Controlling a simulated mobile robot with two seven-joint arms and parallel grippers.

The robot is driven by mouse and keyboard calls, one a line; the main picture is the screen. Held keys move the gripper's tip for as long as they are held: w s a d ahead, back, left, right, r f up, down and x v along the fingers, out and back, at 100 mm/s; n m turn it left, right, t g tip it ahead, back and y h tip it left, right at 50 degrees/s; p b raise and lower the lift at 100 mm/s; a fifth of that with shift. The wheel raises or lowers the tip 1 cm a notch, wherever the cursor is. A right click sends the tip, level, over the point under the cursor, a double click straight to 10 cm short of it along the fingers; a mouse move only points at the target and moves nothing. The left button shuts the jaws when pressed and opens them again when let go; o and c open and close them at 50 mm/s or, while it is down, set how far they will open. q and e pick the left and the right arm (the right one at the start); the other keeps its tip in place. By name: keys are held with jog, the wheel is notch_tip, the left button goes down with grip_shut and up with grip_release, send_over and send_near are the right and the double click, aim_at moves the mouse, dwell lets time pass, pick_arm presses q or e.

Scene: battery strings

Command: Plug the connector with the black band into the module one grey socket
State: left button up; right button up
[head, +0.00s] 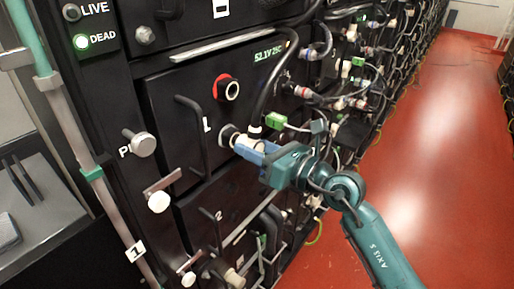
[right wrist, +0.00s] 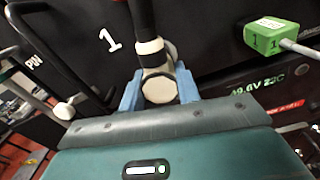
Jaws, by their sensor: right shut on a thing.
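The connector (right wrist: 158,86) is a cream elbow piece on a thick black cable, with a dark band below its pale collar. My right gripper (head: 258,152) is shut on it, with a blue finger on each side in the right wrist view. The grey socket (head: 228,134) is a pale ring on the front of module one (head: 175,85), right at the connector's far end. I cannot tell whether the connector is seated in it or just in front of it. My left gripper is not in view.
A black handle (head: 189,130) stands left of the socket. A green tag (head: 275,120) hangs close to my right gripper; it also shows in the right wrist view (right wrist: 268,39). More cabled modules line the rack. The red floor (head: 425,130) at right is clear.

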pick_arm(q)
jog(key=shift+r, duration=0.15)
pick_arm(e)
jog(key=shift+w+a+r, duration=0.1)
jog(key=shift+w+a, duration=0.3)
jog(key=shift+a, duration=0.15)
jog(key=o, duration=1.2)
jog(key=shift+c, duration=0.2)
jog(key=shift+s+d+f, duration=0.2)
jog(key=shift+s+d, duration=0.15)
jog(key=shift+d, duration=0.2)
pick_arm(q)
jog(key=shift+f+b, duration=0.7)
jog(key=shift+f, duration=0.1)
pick_arm(e)
jog(key=v, duration=1.1)
jog(key=shift+s+d+r, duration=0.15)
jog(key=shift+s+d, duration=0.1)
jog(key=shift+d, duration=0.05)
jog(key=shift+c, duration=0.4)
